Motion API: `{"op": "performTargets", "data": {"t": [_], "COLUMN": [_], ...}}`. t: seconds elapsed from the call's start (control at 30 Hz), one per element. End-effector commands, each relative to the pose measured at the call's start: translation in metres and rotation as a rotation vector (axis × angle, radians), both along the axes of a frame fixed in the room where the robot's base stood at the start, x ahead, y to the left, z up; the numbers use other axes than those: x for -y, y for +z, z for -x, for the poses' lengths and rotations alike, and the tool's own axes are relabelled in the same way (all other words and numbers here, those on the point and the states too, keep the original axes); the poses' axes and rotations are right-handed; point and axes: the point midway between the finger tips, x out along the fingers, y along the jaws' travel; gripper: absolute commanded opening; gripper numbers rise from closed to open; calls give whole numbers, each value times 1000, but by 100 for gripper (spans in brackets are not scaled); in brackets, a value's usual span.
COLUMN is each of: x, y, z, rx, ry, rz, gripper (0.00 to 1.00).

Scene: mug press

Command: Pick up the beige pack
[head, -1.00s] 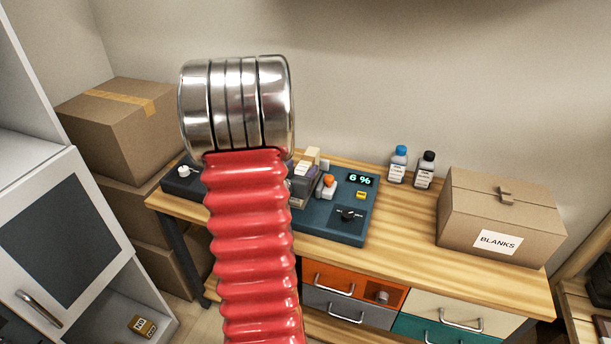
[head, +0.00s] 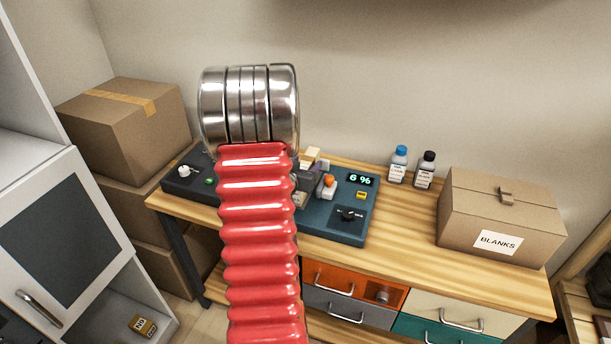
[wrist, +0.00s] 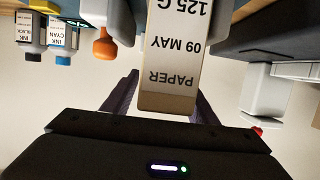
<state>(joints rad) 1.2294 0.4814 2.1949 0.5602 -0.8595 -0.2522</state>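The beige pack (wrist: 173,75) fills the upper middle of the wrist view. Its white label reads PAPER, 09 MAY and 125 G upside down. My gripper (wrist: 166,82) has its two dark fingers on either side of the pack, and they look open. The pack hides part of the fingers, so I cannot tell whether either touches it. In the head view, a small beige piece of the pack (head: 313,154) shows at the press, just right of my red arm, which hides much of the area.
The blue press base (head: 335,220) carries a display reading 6 % and a black knob (head: 349,215). An orange-topped part (head: 329,182) stands close by the pack. Two ink bottles (head: 398,165) and the BLANKS box (head: 500,215) stand to the right. Bench surface between is clear.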

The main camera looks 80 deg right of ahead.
Motion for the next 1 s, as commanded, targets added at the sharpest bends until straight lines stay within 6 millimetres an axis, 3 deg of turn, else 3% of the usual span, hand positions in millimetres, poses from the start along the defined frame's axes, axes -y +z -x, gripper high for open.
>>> {"op": "performTargets", "data": {"t": [0.73,1.0], "x": [0,0], "y": [0,1], "z": [0,0], "rx": [0,1], "ry": [-1,0], "rz": [0,2], "gripper": [0,0]}}
